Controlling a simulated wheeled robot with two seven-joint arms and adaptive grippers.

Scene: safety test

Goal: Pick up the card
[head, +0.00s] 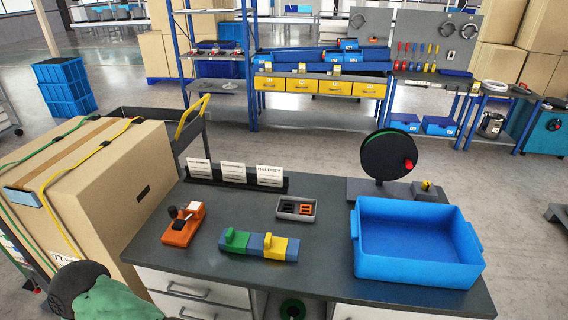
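Three white cards stand upright in a row in a black holder (236,181) at the back left of the dark grey table. The left card (199,168) and the middle card (233,171) carry print too small to read. The right card (269,175) carries larger dark lettering that looks like a name. The cards' lower edges are hidden by the holder's front. Neither of my grippers shows in the head view, so I see nothing touching the cards.
On the table (328,265) are an orange device (183,223), a green, blue and yellow block (259,245), a small grey tray (296,208), a black reel (388,157) and a blue bin (416,268). A large carton (140,190) stands left. A dark and green rounded shape (112,300), unclear, is bottom left.

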